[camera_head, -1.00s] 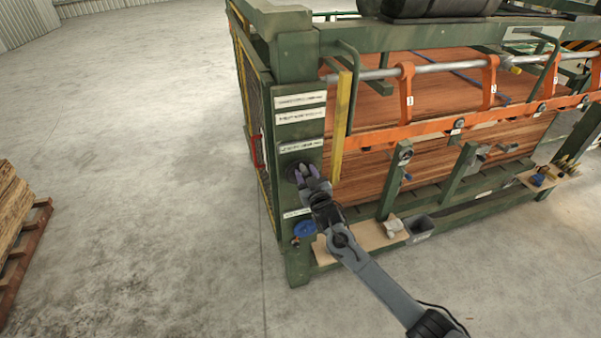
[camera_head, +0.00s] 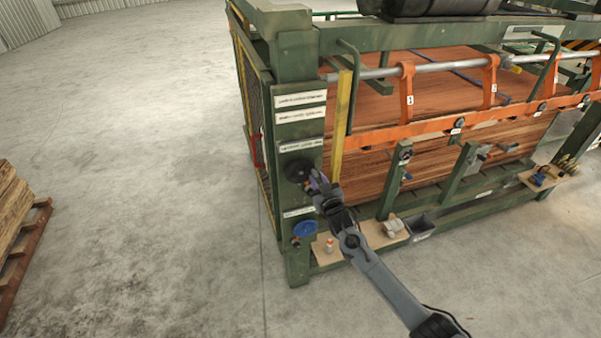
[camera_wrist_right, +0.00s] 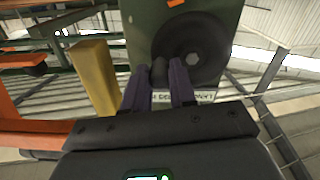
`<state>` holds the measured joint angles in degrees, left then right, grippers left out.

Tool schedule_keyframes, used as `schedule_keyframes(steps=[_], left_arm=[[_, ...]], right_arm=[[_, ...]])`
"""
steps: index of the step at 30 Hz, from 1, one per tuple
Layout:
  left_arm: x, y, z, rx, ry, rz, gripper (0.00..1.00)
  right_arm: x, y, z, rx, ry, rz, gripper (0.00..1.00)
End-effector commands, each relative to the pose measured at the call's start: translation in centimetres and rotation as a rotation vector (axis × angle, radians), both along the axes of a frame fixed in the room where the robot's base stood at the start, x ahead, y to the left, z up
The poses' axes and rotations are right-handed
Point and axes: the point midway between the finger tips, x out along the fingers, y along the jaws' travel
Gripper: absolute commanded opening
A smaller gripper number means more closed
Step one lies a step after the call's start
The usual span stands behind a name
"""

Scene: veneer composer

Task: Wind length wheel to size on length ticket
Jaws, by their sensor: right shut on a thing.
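A black hand wheel (camera_head: 297,171) is on the green end post of the machine, and it shows large in the right wrist view (camera_wrist_right: 200,48). My right gripper (camera_head: 315,182) is at the wheel's lower right side. In the right wrist view its purple fingers (camera_wrist_right: 160,84) are shut on the wheel's dark handle knob (camera_wrist_right: 158,72). White tickets sit on the post above the wheel (camera_head: 302,146) and below it (camera_head: 298,212). Their writing is too small to read, so I cannot tell which is the length ticket. My left gripper is not in view.
A blue wheel (camera_head: 305,228) is lower on the same post. A yellow upright bar (camera_head: 341,125) stands just right of the post. A small ledge (camera_head: 378,236) and a dark bin (camera_head: 421,226) are low on the right.

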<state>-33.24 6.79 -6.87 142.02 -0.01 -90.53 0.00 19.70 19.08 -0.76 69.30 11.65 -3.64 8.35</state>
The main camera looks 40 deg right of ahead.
Motion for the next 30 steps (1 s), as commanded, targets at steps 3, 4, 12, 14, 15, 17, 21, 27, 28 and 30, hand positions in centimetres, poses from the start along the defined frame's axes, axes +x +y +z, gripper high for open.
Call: schedule_keyframes(steps=[3, 4, 12, 14, 15, 17, 21, 27, 28, 30], left_arm=[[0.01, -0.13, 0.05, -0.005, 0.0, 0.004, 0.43], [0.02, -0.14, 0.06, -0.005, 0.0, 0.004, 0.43], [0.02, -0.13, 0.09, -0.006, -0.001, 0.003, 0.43], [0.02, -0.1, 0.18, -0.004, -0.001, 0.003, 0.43], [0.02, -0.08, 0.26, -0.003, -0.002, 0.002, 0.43], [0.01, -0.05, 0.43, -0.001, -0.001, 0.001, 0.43], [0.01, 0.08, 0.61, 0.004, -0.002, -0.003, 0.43], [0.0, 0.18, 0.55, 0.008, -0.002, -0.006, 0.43], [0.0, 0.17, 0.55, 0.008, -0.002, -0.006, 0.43], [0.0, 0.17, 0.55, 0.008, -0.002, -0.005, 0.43]], right_arm=[[-0.04, -0.05, -0.05, 0.001, 0.002, -0.001, 0.34], [-0.04, -0.05, -0.04, 0.001, 0.002, -0.001, 0.39], [0.01, 0.02, 0.06, 0.0, 0.0, 0.0, 0.43], [0.01, 0.04, 0.13, 0.0, 0.0, 0.0, 0.43], [0.03, 0.06, 0.22, 0.001, 0.0, 0.0, 0.43], [0.05, 0.08, 0.36, 0.001, 0.0, 0.0, 0.43], [0.08, 0.13, 0.47, 0.001, 0.0, 0.001, 0.43], [0.08, 0.13, 0.42, 0.001, -0.001, 0.001, 0.36], [0.08, 0.13, 0.42, 0.001, -0.001, 0.001, 0.32], [0.08, 0.13, 0.42, 0.001, -0.001, 0.001, 0.21]])
